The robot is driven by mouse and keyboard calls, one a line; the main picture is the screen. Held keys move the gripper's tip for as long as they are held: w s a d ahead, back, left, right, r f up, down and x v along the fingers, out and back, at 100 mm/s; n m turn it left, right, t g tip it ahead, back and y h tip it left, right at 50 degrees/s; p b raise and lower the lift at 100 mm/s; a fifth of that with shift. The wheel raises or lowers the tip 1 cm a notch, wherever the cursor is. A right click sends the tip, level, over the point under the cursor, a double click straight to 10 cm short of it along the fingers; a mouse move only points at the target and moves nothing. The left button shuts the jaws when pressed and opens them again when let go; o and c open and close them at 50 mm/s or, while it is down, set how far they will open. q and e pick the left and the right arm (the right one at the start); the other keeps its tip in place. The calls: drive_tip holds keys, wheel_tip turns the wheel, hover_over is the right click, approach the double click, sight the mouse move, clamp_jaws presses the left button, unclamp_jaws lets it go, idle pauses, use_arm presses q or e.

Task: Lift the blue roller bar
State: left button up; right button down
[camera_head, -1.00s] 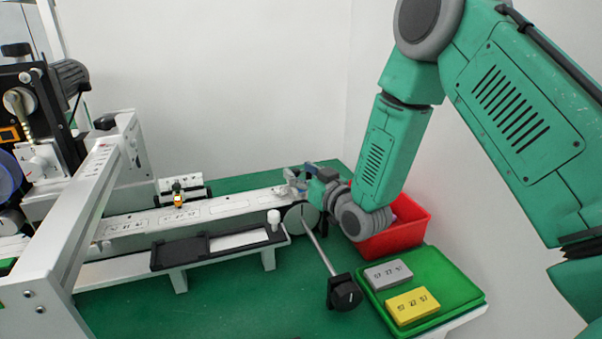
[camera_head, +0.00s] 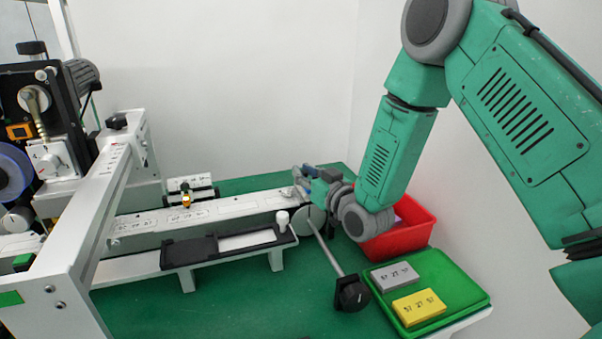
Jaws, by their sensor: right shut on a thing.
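My right gripper (camera_head: 304,184) is at the far end of the white conveyor rail, beside a round grey roller. It is small in view, and its fingers are shut on a small blue part, which appears to be the blue roller bar (camera_head: 298,172). Most of the bar is hidden by the fingers and wrist, and I cannot tell whether it is clear of the rail. My left gripper is not in view.
The white conveyor rail (camera_head: 232,209) runs to the coder machine (camera_head: 75,235) at left. A metal rod with a black knob (camera_head: 351,294) juts forward. A red bin (camera_head: 407,233) stands behind a green tray (camera_head: 447,270) holding a grey block (camera_head: 395,277) and a yellow block (camera_head: 418,306).

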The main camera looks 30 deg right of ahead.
drive_tip(key=shift+s+d+f+m, duration=0.25)
drive_tip(key=shift+f+m, duration=0.05)
drive_tip(key=shift+f, duration=0.05)
drive_tip(key=shift+d+r+m, duration=0.1)
drive_tip(key=shift+r+m, duration=0.25)
drive_tip(key=shift+m, duration=0.55)
drive_tip(key=m, duration=0.1)
drive_tip(key=d+m+t, duration=0.1)
drive_tip(key=shift+s+d+r+m, duration=0.15)
drive_tip(key=shift+s+r+m, duration=0.05)
drive_tip(key=shift+r+m, duration=0.2)
drive_tip(key=shift+s+d+r+m+t+h+b, duration=0.15)
drive_tip(key=shift+d+m+h+b, duration=0.2)
drive_tip(key=shift+m, duration=0.5)
drive_tip(key=shift+d+r+m+t+h+b, duration=0.1)
drive_tip(key=shift+d+m+h+b, duration=0.2)
drive_tip(key=shift+m, duration=0.5)
drive_tip(key=shift+s+d+r+m+t+h+b, duration=0.15)
drive_tip(key=shift+d+m+h+b, duration=0.2)
drive_tip(key=shift+m, duration=0.5)
drive_tip(key=shift+d, duration=0.1)
drive_tip(key=c, duration=1.4)
unclamp_jaws()
drive_tip(key=shift+d+r, duration=0.1)
drive_tip(key=shift+o, duration=0.2)
drive_tip(key=shift+d+r, duration=0.1)
drive_tip(key=shift+r, duration=0.05)
